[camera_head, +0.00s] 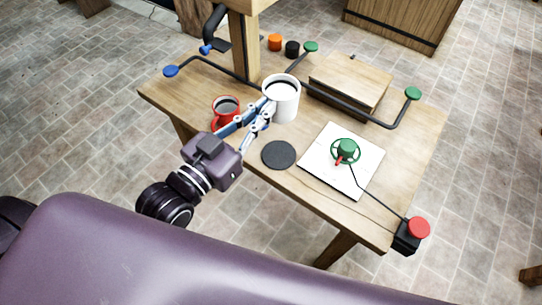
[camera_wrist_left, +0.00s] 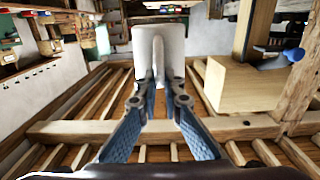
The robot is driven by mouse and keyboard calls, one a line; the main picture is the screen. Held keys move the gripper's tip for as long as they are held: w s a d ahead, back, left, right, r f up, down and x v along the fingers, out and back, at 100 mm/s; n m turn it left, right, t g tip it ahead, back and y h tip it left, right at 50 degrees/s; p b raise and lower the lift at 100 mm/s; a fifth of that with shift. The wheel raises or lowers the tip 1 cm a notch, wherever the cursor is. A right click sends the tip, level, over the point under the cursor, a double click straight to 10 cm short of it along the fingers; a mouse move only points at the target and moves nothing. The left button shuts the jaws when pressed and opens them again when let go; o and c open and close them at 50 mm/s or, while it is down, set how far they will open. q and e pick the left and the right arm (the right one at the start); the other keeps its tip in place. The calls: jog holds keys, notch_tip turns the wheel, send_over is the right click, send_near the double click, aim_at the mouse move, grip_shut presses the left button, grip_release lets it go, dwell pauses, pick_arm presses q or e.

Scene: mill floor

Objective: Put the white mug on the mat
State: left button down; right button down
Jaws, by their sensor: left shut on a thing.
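The white mug (camera_head: 281,100) is upright, with dark contents, near the middle of the wooden table (camera_head: 405,165). My left gripper (camera_head: 267,108) is shut on its handle. In the left wrist view the mug (camera_wrist_left: 173,45) stands straight ahead, its handle between the fingertips (camera_wrist_left: 160,85). I cannot tell whether the mug's bottom touches the table. The dark round mat (camera_head: 278,154) lies flat and empty near the table's front edge, in front of the mug. My right gripper is not in view.
A red mug (camera_head: 226,111) stands left of the white mug, close to my left fingers. A white square board (camera_head: 362,179) with a green handwheel (camera_head: 346,150) lies right of the mat. A wooden box (camera_head: 350,80), dark rails and a red button (camera_head: 418,228) are also there.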

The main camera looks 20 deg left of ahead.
pick_arm(q)
notch_tip(320, 180, down, 17)
jog(key=shift+d+f, duration=0.1)
jog(key=shift+d, duration=0.05)
jog(key=shift+f, duration=0.25)
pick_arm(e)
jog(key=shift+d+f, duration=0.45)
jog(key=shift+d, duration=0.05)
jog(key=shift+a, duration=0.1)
pick_arm(q)
jog(key=shift+f, duration=0.1)
jog(key=c, duration=2.1)
grip_release()
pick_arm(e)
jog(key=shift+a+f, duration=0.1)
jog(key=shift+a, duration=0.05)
